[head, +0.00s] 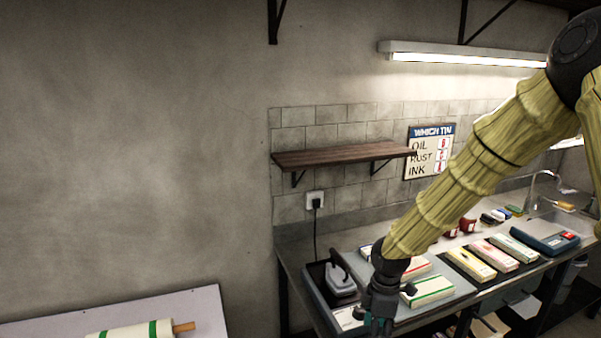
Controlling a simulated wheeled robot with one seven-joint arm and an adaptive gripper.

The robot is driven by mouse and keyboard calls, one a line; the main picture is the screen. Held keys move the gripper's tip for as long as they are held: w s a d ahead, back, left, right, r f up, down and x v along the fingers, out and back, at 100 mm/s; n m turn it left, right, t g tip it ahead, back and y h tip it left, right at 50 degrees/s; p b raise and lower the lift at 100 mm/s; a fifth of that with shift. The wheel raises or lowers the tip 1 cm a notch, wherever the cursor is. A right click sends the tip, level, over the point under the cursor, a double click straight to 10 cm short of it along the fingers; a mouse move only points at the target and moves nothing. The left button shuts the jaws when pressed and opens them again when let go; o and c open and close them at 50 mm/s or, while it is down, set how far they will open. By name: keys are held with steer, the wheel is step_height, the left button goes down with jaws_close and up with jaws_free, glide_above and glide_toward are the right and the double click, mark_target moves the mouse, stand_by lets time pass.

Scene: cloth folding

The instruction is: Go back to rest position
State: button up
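My gripper (378,325) hangs from my arm near the bottom edge of the head view, over the front left part of the counter (407,316). Its fingers point down and are dark and partly cut off, so I cannot see whether they are open or shut, or hold anything. A white folded cloth with green stripes (432,290) lies just right of it. More folded cloths, one yellowish (470,264), one pinkish (496,255) and one with green edges (514,247), lie in a row to the right.
A grey iron-like device (340,281) stands in a dark tray left of my gripper. A wooden shelf (330,157) is fixed above the counter. A blue device (545,237) and a sink are at the right. A white roll with green bands (135,331) lies on a pale table at lower left.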

steer(key=s+a+f+m+y+b, duration=0.1)
steer(key=s+f+m, duration=0.2)
steer(key=s+f, duration=0.35)
steer(key=s+a+f+m+b, duration=0.15)
steer(key=s+f, duration=0.25)
steer(key=f, duration=0.6)
steer(key=s+f+m+y+b, duration=0.1)
steer(key=s+f+m, duration=0.35)
steer(key=f, duration=0.35)
steer(key=s+d+f+m+h+b, duration=0.1)
steer(key=s+d+f+m+b, duration=0.1)
steer(key=s+f, duration=0.4)
steer(key=s+d+f+m+h+b, duration=0.1)
steer(key=s+d+f+m, duration=0.3)
steer(key=s, duration=0.9)
steer(key=shift+s+d+f+m+b, duration=0.15)
steer(key=shift+f+m+b, duration=0.3)
steer(key=shift+f+m, duration=0.55)
steer(key=shift+r, duration=0.1)
